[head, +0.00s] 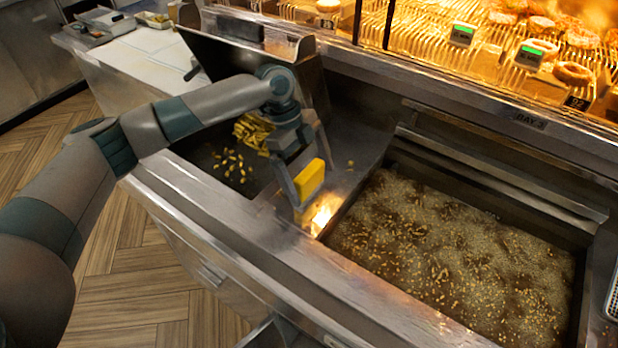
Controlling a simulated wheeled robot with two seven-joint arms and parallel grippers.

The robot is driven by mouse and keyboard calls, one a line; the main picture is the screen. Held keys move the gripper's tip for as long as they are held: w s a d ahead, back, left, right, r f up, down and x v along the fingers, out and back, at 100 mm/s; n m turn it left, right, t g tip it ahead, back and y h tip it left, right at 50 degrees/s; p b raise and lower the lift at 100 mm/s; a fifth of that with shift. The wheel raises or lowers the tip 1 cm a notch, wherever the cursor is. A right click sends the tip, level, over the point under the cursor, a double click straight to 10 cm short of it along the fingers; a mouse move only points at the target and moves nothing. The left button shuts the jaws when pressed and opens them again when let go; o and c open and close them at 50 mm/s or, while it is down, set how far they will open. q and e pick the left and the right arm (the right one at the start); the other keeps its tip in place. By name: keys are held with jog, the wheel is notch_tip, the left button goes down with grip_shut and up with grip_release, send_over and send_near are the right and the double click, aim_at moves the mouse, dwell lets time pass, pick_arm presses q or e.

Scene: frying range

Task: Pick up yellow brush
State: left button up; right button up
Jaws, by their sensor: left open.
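The yellow brush (309,181) shows as a yellow block near the steel ledge between the fry bin and the fryer vat. My left gripper (307,178) comes down over it from above with its fingers open. The brush shows between or just behind the fingers, and I cannot tell whether they touch it. The rest of the brush is hidden or too small to make out. My right gripper is out of view.
The fryer vat (450,265) of bubbling oil with floating bits lies close on the right. The fry bin (205,155) with loose fries (252,130) is on the left, beneath my arm. A lit food display (500,50) stands behind. A white counter (140,60) is at the back left.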

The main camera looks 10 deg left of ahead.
pick_arm(q)
jog(key=shift+p+x, duration=0.3)
jog(key=shift+x, duration=1)
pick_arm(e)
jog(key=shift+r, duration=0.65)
pick_arm(q)
jog(key=shift+c, duration=0.6)
jog(key=c, duration=1.1)
jog(key=shift+o, duration=0.2)
jog(key=shift+r, duration=0.15)
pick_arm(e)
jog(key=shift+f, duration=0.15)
